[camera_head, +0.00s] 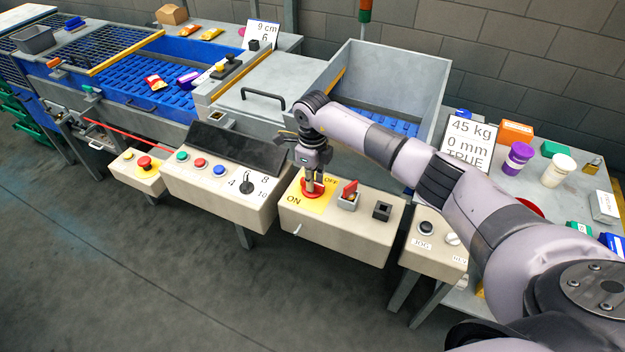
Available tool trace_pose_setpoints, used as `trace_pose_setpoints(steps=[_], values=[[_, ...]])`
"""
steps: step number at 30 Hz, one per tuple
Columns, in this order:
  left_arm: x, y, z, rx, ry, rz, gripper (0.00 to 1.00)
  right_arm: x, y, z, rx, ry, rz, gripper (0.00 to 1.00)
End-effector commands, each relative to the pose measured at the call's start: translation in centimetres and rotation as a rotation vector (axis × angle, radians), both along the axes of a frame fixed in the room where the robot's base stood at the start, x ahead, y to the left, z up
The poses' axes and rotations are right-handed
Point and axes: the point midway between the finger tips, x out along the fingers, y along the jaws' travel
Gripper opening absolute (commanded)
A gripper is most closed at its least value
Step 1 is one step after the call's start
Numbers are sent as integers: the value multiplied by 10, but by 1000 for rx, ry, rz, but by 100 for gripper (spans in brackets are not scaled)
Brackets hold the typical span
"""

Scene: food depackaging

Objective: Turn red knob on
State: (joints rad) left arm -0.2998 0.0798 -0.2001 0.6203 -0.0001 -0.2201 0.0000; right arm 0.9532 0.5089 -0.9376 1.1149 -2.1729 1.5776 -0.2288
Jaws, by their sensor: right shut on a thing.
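The red knob (306,191) sits on a yellow plate marked ON at the lower left and OFF at the upper right, on a beige control box (340,225). My right gripper (313,186) points down over the knob and is shut on it. The fingers hide much of the knob, so I cannot tell exactly which way it points. My left gripper is not in view.
Beside the knob are a red switch (349,190) and a black square socket (382,210). A beige box to the left holds coloured buttons and a black dial (249,184). A red emergency button (145,162) sits further left. A metal hopper (390,80) stands behind.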

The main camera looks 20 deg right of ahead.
Motion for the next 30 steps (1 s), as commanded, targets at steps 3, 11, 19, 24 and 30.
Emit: trace_pose_setpoints(steps=[3,11,19,24,30], values=[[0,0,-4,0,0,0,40,0,0,-1,0,-1,-59,0],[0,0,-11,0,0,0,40,1,-1,-1,0,-1,-270,0],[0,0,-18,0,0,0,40,1,0,0,0,-2,-527,0],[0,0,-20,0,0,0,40,1,0,0,0,-2,-688,0],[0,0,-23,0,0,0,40,1,0,0,1,-2,-878,0]])
